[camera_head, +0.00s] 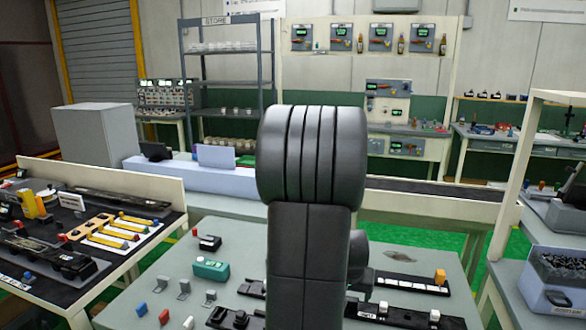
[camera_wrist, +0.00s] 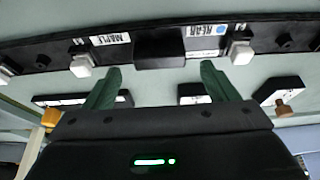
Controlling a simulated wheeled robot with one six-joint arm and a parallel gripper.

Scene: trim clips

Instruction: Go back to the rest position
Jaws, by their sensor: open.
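My gripper (camera_wrist: 160,78) shows in the wrist view as two green fingers, spread wide with nothing between them. Just past the fingertips lies a long dark trim strip (camera_wrist: 145,46) with labels and a dark block at its middle. White clips (camera_wrist: 82,66) sit on the strip on either side of the fingers. In the head view my arm stands upright in the middle and hides the gripper and part of the table. Part of a dark strip with white pieces (camera_head: 412,314) shows to the right of the arm.
The grey table (camera_head: 140,285) holds a teal device (camera_head: 211,268), grey clips (camera_head: 184,287), a red clip (camera_head: 164,317) and a black bar with white pieces (camera_head: 405,281). A blue bin (camera_head: 555,280) stands at right. A cluttered bench (camera_head: 170,232) stands at left.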

